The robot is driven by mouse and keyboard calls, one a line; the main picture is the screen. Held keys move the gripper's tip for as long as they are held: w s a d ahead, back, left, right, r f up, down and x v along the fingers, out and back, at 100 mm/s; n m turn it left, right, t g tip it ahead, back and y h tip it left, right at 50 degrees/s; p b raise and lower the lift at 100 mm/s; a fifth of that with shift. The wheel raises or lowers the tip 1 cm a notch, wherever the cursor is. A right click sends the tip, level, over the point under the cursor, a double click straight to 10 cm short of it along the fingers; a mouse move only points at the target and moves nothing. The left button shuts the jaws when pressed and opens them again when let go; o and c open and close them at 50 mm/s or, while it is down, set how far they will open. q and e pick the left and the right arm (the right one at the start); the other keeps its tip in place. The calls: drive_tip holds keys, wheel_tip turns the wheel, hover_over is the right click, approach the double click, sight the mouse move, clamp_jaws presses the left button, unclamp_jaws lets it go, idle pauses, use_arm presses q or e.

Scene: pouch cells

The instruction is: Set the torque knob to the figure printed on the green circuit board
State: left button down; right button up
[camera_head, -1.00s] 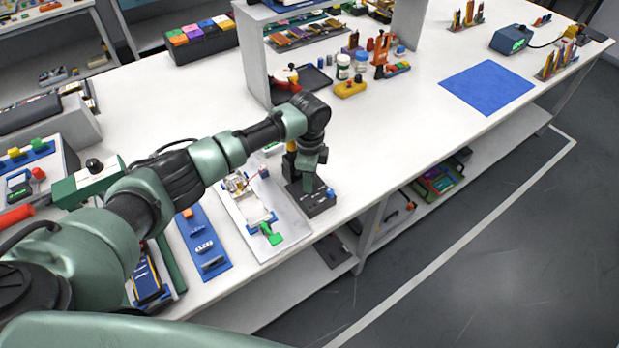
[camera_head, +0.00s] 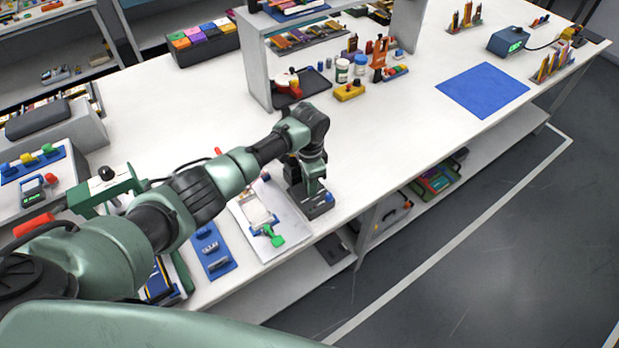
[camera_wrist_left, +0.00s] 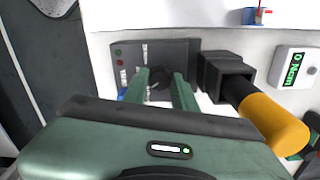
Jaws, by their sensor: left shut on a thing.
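My left gripper (camera_head: 312,190) points down over a dark grey control box (camera_head: 319,208) at the bench's front edge. In the left wrist view, its two green fingers (camera_wrist_left: 160,88) are shut on a dark round knob (camera_wrist_left: 158,78) on the top face of that box (camera_wrist_left: 120,57). Pale markings by the knob are too small to read. A white readout (camera_wrist_left: 294,68) beside it shows 0 Ncm in green. I cannot make out a green circuit board with a legible figure. My right gripper is not in view.
A driver with a yellow handle (camera_wrist_left: 272,122) sits in a black holder (camera_wrist_left: 222,74) beside the box. A white fixture plate with a green clamp (camera_head: 275,238) lies to the left. The bench to the right is clear up to a blue mat (camera_head: 483,90).

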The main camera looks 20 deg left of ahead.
use_arm(q)
drive_tip(key=shift+n+p, duration=0.75)
drive_tip(key=shift+n, duration=0.75)
drive_tip(key=c, duration=1.1)
unclamp_jaws()
drive_tip(key=shift+r+b, duration=0.45)
drive_tip(key=shift+r, duration=3.5)
